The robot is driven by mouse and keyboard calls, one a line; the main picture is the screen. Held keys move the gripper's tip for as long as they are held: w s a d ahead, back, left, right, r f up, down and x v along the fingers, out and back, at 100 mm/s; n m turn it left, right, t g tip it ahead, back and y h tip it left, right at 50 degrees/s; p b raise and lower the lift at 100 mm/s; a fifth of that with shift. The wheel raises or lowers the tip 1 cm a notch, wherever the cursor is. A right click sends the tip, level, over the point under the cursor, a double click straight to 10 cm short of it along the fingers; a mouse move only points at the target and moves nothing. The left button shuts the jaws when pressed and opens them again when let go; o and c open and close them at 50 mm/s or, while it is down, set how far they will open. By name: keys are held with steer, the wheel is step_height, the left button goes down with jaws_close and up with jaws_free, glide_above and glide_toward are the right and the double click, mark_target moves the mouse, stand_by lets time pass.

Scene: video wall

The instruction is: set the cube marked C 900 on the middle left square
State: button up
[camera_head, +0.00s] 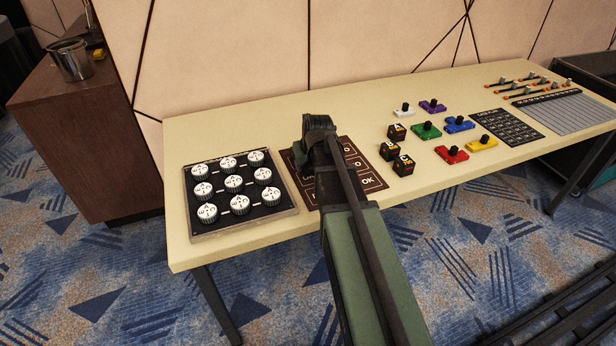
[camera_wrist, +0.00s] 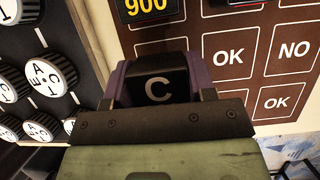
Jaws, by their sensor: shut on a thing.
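A black thing marked 900 in yellow (camera_wrist: 147,6) shows at the top edge, cut off. In the head view my gripper (camera_head: 318,124) is over the board (camera_head: 372,184); my arm hides much of it and the cube.
A panel of white lettered knobs (camera_head: 290,205) lies just left of the board. Black cubes with orange marks (camera_head: 403,165) stand right of it. Coloured blocks with black knobs (camera_head: 452,154), a black grid panel (camera_head: 507,127) and a grey panel (camera_head: 575,112) are farther right.

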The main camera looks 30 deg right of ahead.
step_height(320, 180, down, 3)
steer(key=shift+r+b, duration=0.15)
steer(key=shift+b, duration=0.35)
steer(key=shift+r+p, duration=0.3)
steer(key=shift+f, duration=0.2)
steer(key=o, duration=0.9)
steer(key=shift+o, duration=0.2)
steer(key=shift+r, duration=0.15)
steer(key=p+v, duration=1.1)
steer(key=v, duration=0.1)
